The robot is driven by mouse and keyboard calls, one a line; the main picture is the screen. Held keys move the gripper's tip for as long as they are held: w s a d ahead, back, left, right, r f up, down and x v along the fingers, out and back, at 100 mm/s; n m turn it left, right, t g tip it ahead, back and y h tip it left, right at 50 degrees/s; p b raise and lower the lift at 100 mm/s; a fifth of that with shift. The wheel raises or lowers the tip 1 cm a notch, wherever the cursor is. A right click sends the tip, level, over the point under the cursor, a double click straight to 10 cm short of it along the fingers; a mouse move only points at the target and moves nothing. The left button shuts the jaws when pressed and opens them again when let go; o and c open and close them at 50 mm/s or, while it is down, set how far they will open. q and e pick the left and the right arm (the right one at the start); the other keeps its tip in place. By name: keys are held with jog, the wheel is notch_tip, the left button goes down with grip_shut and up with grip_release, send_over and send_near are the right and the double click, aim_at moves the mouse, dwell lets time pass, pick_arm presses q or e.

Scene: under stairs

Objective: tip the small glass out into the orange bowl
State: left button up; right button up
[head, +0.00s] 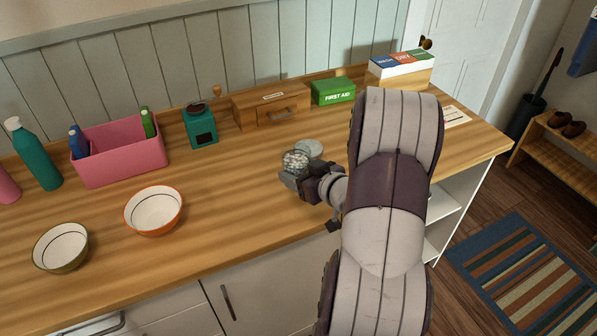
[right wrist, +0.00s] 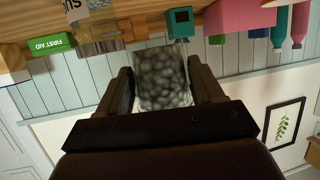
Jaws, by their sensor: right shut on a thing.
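The small glass (head: 295,160) holds many small grey-white pieces. My right gripper (head: 294,174) is shut on it, over the right part of the counter; I cannot tell whether it touches the counter. In the right wrist view the glass (right wrist: 162,77) sits between the two fingers of my right gripper (right wrist: 163,92), full of rounded pieces. The orange bowl (head: 153,211) stands on the counter to the left of the gripper, and it looks empty, with a white inside and a dark ring. My left gripper is not in view.
An olive-rimmed bowl (head: 60,247) stands left of the orange bowl. A pink bin (head: 120,155), teal box (head: 200,126), wooden drawer box (head: 272,108) and first aid box (head: 333,92) line the back. Counter between gripper and orange bowl is clear.

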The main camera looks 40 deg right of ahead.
jog(key=o, duration=0.8)
jog(key=shift+c, duration=0.2)
grip_shut()
